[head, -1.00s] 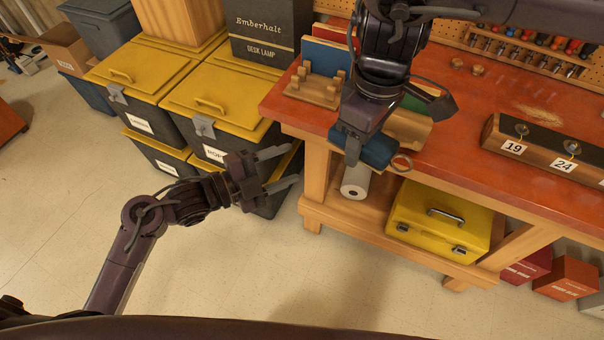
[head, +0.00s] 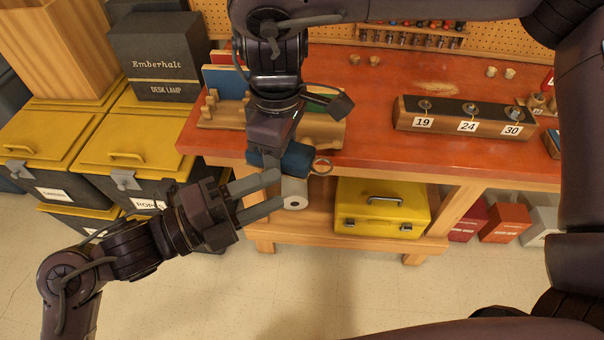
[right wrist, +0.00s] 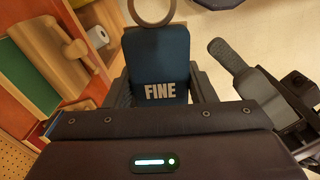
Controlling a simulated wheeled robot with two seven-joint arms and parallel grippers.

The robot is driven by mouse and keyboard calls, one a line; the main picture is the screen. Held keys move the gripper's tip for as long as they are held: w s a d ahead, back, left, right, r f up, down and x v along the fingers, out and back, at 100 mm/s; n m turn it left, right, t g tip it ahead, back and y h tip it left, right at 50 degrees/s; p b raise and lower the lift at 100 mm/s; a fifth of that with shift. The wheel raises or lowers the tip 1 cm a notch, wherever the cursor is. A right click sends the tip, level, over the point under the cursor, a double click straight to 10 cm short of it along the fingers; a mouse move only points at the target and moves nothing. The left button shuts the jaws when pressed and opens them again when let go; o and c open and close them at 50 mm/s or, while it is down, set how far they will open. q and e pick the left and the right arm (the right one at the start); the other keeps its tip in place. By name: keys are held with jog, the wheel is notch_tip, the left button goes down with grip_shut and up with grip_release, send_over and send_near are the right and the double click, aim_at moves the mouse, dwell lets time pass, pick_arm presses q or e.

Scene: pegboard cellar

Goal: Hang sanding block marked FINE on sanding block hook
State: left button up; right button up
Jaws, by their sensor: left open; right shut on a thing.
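The sanding block marked FINE (right wrist: 160,70) is dark blue, with a ring (right wrist: 151,10) at its far end in the right wrist view. In the head view the block (head: 296,160) and its ring (head: 321,166) hang in front of the bench's front edge. My right gripper (head: 281,158) is shut on the block. My left gripper (head: 276,190) is open and empty, just below the block in the picture, its fingers pointing right. Whether it touches the block is unclear. I cannot make out the sanding block hook.
The red-topped bench (head: 390,100) holds a wooden rack (head: 220,113) and a dark strip with tags 19, 24 and 30 (head: 468,115). A yellow toolbox (head: 382,208) and a white roll (head: 294,193) are on the lower shelf. Yellow-lidded bins (head: 130,150) stand at left. A pegboard (head: 490,38) is behind.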

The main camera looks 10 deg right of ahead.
aim_at(316, 173)
pick_arm(q)
jog(key=x, duration=0.7)
jog(key=shift+c, duration=0.4)
jog(key=c, duration=0.9)
jog(key=shift+c, duration=0.7)
pick_arm(e)
jog(key=o, duration=1.6)
jog(key=shift+r, duration=0.15)
